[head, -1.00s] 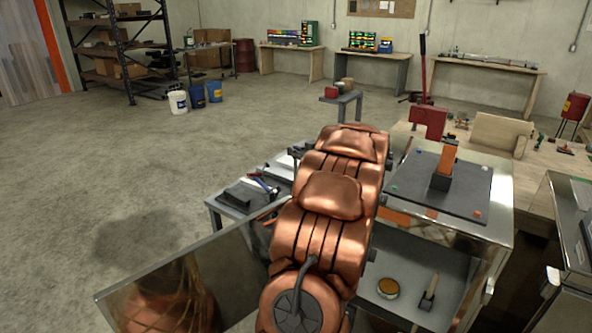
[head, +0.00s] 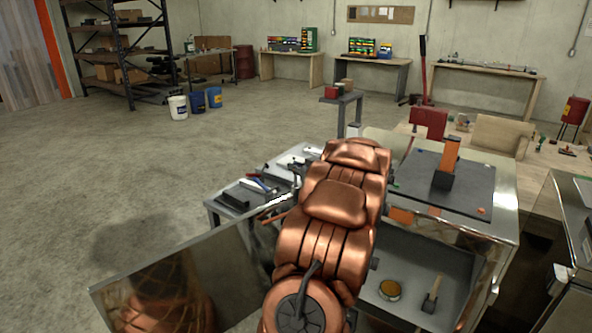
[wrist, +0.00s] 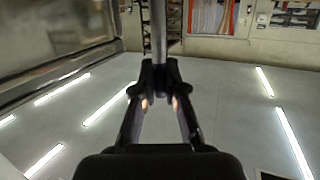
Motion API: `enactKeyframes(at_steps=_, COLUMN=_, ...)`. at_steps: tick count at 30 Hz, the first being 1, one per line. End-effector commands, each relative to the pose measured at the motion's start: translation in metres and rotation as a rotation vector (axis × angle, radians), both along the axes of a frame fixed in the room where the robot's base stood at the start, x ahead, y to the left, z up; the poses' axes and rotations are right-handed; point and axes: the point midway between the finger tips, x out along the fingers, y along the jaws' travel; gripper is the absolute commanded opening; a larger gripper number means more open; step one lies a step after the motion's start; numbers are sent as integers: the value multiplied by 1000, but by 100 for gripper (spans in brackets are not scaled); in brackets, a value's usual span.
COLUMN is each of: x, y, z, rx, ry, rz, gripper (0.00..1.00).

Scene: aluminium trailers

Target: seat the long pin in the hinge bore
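In the wrist view my gripper (wrist: 160,78) has its two dark fingers closed together on a grey rod, which looks like the long pin (wrist: 160,30). The rod runs straight away from the fingertips to the top edge of the picture. In the head view my copper arm covers the gripper, and I cannot make out the pin for sure. The open metal box (head: 500,215) stands right of my arm, and a shiny door-like panel (head: 175,285) is at lower left. The hinge bore is not visible in either view; my arm covers the area between panel and box.
An orange block in a black holder (head: 450,155) stands on the box's dark top mat. Inside the box are a round tin (head: 389,289) and a brush-like tool (head: 432,295). A low table with tools (head: 235,198) is behind my arm.

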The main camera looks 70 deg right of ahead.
Motion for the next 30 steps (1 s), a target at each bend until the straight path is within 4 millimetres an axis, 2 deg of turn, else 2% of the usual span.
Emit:
enactKeyframes(at_steps=1, x=0, y=0, z=0, rx=0, ry=0, rz=0, gripper=15)
enactKeyframes(at_steps=7, x=0, y=0, z=0, rx=0, ry=0, rz=0, gripper=36)
enactKeyframes(at_steps=20, x=-6, y=3, z=1, rx=0, ry=0, rz=-1, gripper=36)
enactKeyframes(at_steps=30, x=-47, y=30, z=9, rx=1, ry=1, rz=-5, gripper=36)
